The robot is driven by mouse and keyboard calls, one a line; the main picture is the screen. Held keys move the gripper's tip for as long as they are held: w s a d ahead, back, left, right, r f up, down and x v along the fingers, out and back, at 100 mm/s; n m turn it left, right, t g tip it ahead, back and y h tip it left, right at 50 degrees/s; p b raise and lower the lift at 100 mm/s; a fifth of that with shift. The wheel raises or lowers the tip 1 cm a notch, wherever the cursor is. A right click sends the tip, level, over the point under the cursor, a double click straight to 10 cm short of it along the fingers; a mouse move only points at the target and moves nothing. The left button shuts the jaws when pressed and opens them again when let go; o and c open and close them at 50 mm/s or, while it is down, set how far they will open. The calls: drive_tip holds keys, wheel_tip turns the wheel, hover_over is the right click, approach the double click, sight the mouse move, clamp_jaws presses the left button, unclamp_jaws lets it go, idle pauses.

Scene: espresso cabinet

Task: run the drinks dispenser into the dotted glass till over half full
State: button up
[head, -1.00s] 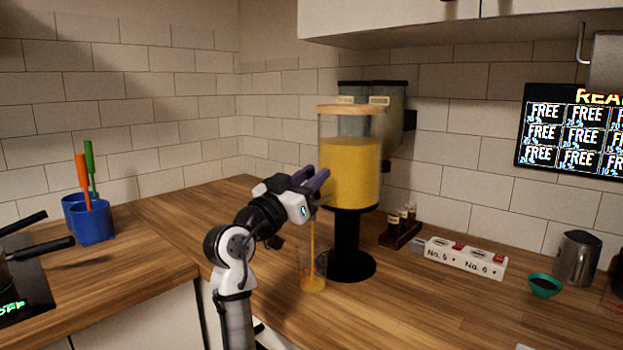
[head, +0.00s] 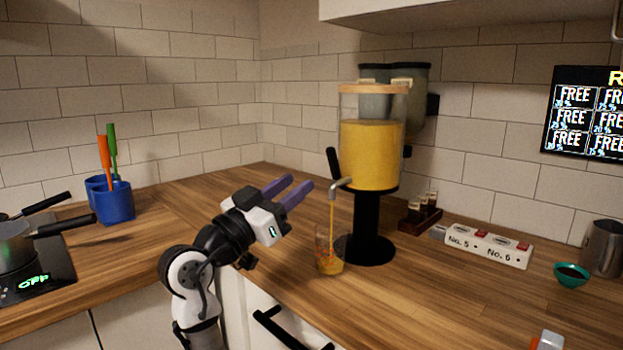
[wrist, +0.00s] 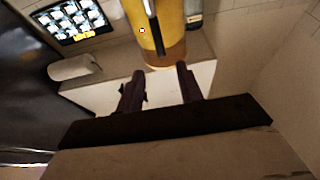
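The drinks dispenser (head: 370,155) stands on the counter, its clear tank largely full of orange drink. Its spout (head: 341,184) has a black lever (head: 333,163) standing up, and a thin orange stream falls from it. The dotted glass (head: 329,262) stands upright under the spout and catches the stream. Orange drink shows in its lower part; the exact level is hard to read. My gripper (head: 288,190) is open and empty, left of the lever and apart from it. In the wrist view the dispenser (wrist: 160,30) shows beyond my two spread fingers.
A white power strip (head: 487,247), small bottles in a rack (head: 420,217), a teal bowl (head: 571,275) and a metal jug (head: 602,248) are to the right. A blue cup with utensils (head: 113,203) and a hob with pans (head: 35,260) are left. The left counter corner is clear.

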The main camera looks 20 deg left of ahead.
drive_tip(key=shift+v, duration=1.2)
drive_tip(key=shift+c, duration=0.2)
idle(6.3)
